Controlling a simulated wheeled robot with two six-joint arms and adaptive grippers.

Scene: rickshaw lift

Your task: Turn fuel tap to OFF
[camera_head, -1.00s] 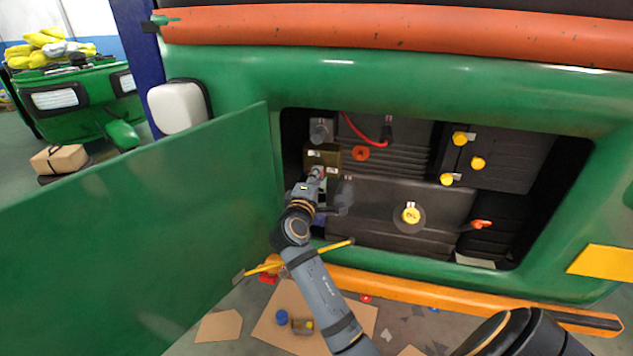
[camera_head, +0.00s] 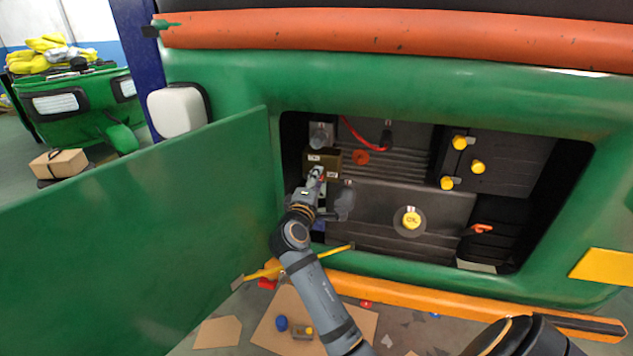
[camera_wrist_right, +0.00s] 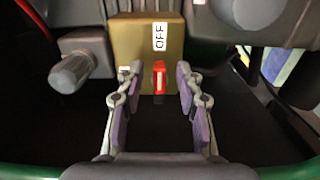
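The fuel tap is a brass-coloured block (camera_head: 323,158) with white labels, at the left of the open engine bay. In the right wrist view the block (camera_wrist_right: 146,42) carries a white "OFF" label (camera_wrist_right: 160,36) and a small red lever (camera_wrist_right: 159,77) with a white mark. My right gripper (camera_head: 318,174) is at the tap in the head view. In the right wrist view its fingers (camera_wrist_right: 158,82) are open, one on each side of the red lever, with visible gaps. In the head view the lever is partly hidden by the gripper. My left gripper is not in view.
A grey knob (camera_wrist_right: 72,72) sits beside the tap, and a dark grey part (camera_head: 344,200) is close right of the gripper. The open green door (camera_head: 140,230) flanks my arm on the left. A yellow rod (camera_head: 300,262) and orange bumper (camera_head: 450,303) lie below the bay.

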